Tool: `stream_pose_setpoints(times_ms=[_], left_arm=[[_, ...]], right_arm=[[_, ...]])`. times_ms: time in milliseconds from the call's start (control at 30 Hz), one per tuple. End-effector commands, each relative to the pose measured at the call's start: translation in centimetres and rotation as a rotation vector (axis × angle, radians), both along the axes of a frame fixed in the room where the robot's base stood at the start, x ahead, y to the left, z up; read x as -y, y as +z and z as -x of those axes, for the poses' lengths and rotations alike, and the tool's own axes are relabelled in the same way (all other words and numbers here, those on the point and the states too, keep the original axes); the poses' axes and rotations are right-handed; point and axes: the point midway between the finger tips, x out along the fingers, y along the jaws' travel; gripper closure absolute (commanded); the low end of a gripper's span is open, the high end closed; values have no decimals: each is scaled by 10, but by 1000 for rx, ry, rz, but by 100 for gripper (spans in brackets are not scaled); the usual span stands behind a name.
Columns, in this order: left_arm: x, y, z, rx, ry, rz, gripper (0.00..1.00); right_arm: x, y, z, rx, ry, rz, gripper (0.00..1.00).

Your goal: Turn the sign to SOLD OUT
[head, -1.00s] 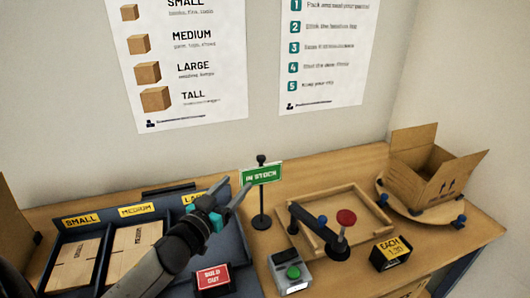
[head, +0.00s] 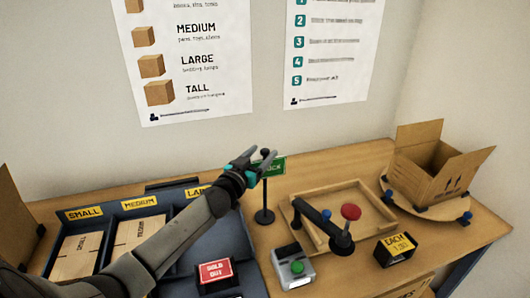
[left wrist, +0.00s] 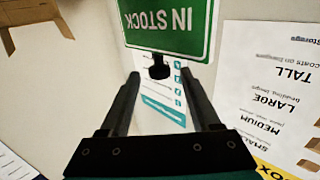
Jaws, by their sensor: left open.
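The green sign (head: 276,167) reads IN STOCK and stands on a thin black post with a round base (head: 264,216) on the bench. My left gripper (head: 261,160) is at the sign and hides the left part of it in the head view. In the left wrist view the sign (left wrist: 168,22) appears upside down, just beyond the two fingertips (left wrist: 160,88). The fingers are open, with the post's dark knob (left wrist: 159,72) showing between them; I cannot tell whether they touch it. My right gripper is not in view.
A red SOLD OUT block (head: 216,273) stands at the front. Bins of flat cartons (head: 78,258) are at left. A button box (head: 293,267), a wooden tray (head: 375,205), an EACH price block (head: 396,246) and an open carton (head: 436,170) are at right.

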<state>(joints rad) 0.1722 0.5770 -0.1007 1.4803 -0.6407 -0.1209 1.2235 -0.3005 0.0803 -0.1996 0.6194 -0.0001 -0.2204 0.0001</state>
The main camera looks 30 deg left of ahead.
Motion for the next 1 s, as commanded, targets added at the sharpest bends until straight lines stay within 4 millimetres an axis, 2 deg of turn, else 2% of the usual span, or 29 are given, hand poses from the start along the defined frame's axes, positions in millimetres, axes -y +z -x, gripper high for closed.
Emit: stream_pose_setpoints(times_ms=[233, 633, 1000], left_arm=[[-1, 0, -20, 1, -1, 0, 36], [-2, 0, -24, 0, -1, 1, 36], [-2, 0, -23, 0, -1, 0, 78]], right_arm=[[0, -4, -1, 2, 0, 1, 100], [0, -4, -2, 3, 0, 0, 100], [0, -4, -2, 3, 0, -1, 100]])
